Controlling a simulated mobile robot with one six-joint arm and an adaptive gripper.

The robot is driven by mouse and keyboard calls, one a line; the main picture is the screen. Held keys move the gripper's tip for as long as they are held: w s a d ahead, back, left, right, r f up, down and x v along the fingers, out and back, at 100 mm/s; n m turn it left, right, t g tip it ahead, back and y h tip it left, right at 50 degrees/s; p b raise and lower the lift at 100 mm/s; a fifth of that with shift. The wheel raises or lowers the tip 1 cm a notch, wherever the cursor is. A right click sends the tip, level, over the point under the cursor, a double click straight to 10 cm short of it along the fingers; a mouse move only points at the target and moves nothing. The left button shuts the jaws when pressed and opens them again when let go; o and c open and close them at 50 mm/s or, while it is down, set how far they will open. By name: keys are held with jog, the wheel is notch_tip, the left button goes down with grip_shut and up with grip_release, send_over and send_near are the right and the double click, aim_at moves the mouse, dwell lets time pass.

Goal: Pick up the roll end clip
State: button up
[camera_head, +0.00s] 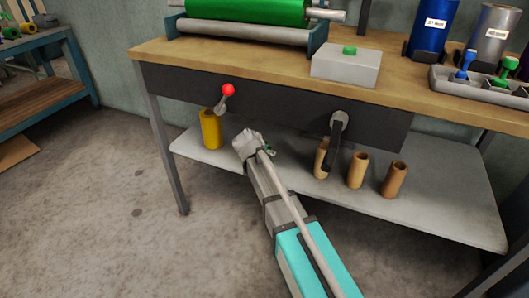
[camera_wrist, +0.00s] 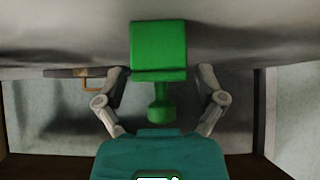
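A green clip (camera_wrist: 158,45), with a square block and a narrower knobbed stem, is in the middle of the wrist view. My gripper (camera_wrist: 162,78) has its two grey fingers spread, one on each side of the clip. Gaps show between the fingers and the clip. In the head view my gripper (camera_head: 258,145) is low over the grey lower shelf (camera_head: 440,215) under the bench. Whether the clip rests on the shelf cannot be told.
A yellow roll (camera_head: 210,130) stands left of my gripper, and several brown tubes (camera_head: 357,170) stand to its right. A red-knobbed lever (camera_head: 226,93) and a black crank (camera_head: 335,140) hang from the bench front above. A tray (camera_head: 480,92) with coloured pieces sits on the bench top.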

jog(key=c, duration=0.8)
jog(key=shift+r, duration=0.2)
notch_tip(320, 180, up, 3)
jog(key=p, duration=0.3)
jog(key=s+a, duration=0.3)
jog(key=s, duration=0.5)
jog(key=s+a, duration=0.3)
jog(key=s, duration=0.6)
jog(key=shift+a, duration=0.1)
